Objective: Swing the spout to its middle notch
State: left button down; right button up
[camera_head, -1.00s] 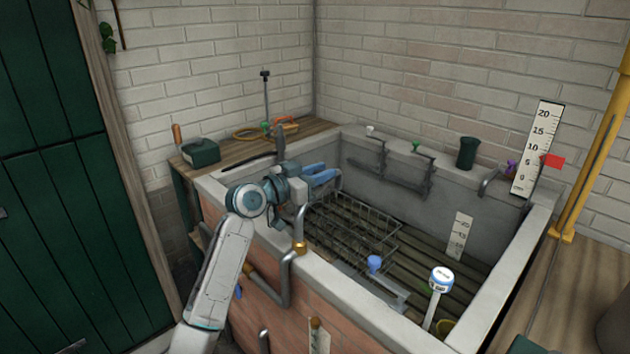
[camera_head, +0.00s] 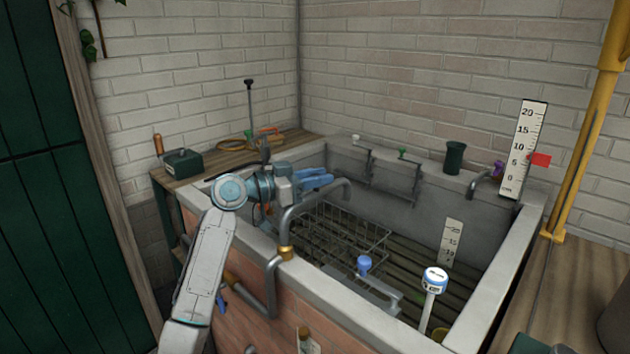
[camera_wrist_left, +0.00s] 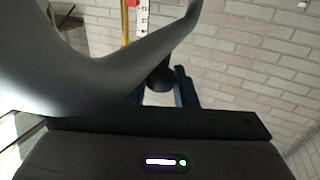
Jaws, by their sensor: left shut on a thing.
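The spout (camera_head: 287,215) is a grey bent pipe. It rises from a brass collar (camera_head: 285,253) on the sink's front wall and reaches out over the basin, towards the back right. My left gripper (camera_head: 326,179), with blue fingers, is shut on the spout near its outer end. In the left wrist view the spout (camera_wrist_left: 110,82) is large and close, passing in front of the fingers (camera_wrist_left: 185,88), with a dark rounded piece between them. I cannot make out any notches at the collar. My right gripper is not in view.
The basin holds a wire rack (camera_head: 345,240), a blue-topped piece (camera_head: 364,265) and a white-stemmed gauge (camera_head: 435,280). A wooden ledge (camera_head: 215,172) with a green box (camera_head: 183,163) lies behind my arm. A yellow pipe (camera_head: 585,130) stands at the right.

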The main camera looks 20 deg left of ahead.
pick_arm(q)
jog(key=shift+f, duration=0.15)
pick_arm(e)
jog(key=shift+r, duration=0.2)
pick_arm(q)
jog(key=c, duration=1.2)
grip_release()
jog(key=shift+a, duration=0.15)
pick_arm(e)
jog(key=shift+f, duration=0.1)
pick_arm(q)
jog(key=shift+s+a, duration=0.25)
jog(key=b+v, duration=0.2)
jog(key=v, duration=0.8)
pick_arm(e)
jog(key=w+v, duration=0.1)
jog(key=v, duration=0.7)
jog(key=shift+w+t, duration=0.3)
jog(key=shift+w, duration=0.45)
